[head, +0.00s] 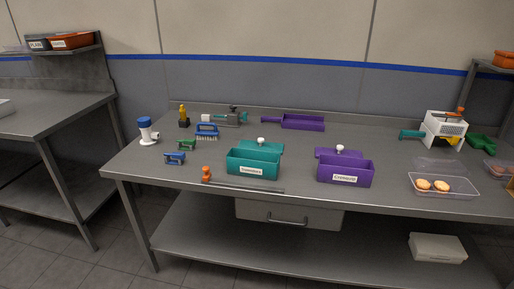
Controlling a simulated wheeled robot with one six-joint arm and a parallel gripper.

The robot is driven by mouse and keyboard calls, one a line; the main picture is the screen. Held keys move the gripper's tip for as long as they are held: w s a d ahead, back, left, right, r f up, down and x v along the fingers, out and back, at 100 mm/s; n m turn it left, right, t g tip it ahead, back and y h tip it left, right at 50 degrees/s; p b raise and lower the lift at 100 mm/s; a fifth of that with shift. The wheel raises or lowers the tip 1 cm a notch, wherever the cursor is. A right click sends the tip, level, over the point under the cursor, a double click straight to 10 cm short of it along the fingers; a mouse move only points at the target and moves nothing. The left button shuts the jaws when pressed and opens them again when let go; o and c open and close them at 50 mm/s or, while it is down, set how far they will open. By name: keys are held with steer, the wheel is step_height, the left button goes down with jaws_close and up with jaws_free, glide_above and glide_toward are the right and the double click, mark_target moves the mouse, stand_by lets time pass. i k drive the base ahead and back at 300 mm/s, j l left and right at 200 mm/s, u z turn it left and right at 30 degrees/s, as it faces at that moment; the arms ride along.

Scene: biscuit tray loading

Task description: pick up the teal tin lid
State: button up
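The teal tin lid (272,147) is a flat teal piece with a white knob (261,141). It shows just behind the teal tin (240,165) near the middle of the table. The tin's back rim hides the lid's near edge, and I cannot tell whether the two touch. The tin has a white label on its front, too small to read surely. My gripper is not in view.
A purple tin (335,174) with a purple lid (340,154) behind it stands to the right. An orange-ended rod (240,187) lies along the front edge. A clear biscuit tray (470,190) is at right.

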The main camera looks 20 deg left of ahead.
mark_target(260, 146)
steer(key=i+j+u, duration=0.15)
steer(key=i+j, duration=0.2)
steer(key=i+j+u, duration=0.2)
steer(key=i, duration=0.25)
steer(key=i+j+u, duration=0.15)
steer(key=i+j, duration=0.15)
steer(key=i, duration=0.15)
steer(key=i+j+u, duration=0.15)
steer(key=i, duration=0.3)
